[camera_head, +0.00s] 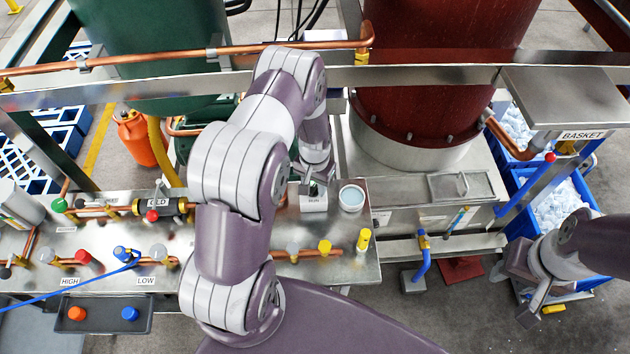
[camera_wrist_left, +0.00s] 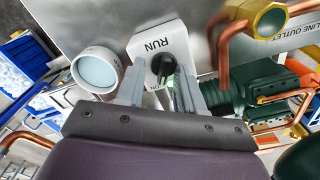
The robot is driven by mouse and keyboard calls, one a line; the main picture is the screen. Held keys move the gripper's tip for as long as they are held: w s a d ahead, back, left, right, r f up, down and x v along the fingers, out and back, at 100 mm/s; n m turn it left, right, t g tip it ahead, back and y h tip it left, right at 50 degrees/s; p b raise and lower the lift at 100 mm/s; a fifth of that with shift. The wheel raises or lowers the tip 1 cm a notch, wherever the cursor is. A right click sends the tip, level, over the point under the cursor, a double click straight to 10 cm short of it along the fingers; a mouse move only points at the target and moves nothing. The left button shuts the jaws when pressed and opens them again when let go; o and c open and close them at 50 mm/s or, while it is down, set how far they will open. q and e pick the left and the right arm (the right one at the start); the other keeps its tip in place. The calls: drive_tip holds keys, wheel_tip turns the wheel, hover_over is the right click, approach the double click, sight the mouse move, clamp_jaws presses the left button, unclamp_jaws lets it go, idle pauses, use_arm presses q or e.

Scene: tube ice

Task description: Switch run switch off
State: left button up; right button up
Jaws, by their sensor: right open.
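The run switch is a white box labelled RUN (camera_head: 314,203) on the steel bench, below my left wrist in the head view. In the left wrist view, the RUN box (camera_wrist_left: 158,42) has a dark round knob (camera_wrist_left: 161,64) with a green part and an ON mark beside it. My left gripper (camera_wrist_left: 163,88) is at the box, its two fingers apart on either side of the knob. Whether a finger touches the knob is unclear. My right gripper (camera_head: 530,290) is open and empty at the lower right.
A white round cup-like item (camera_head: 351,198) stands just right of the switch. Copper pipes with coloured valves (camera_head: 325,247) line the bench. A red tank (camera_head: 430,70) and green tank (camera_head: 150,50) stand behind. Blue crates of ice (camera_head: 555,205) are at right.

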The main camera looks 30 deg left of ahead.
use_arm(q)
drive_tip(key=shift+s+a+f, duration=0.2)
drive_tip(key=shift+s+a, duration=0.2)
drive_tip(key=shift+w+d, duration=0.2)
clamp_jaws()
use_arm(e)
drive_tip(key=shift+s+a+r, duration=0.15)
drive_tip(key=shift+s+a, duration=0.1)
drive_tip(key=shift+a, duration=0.05)
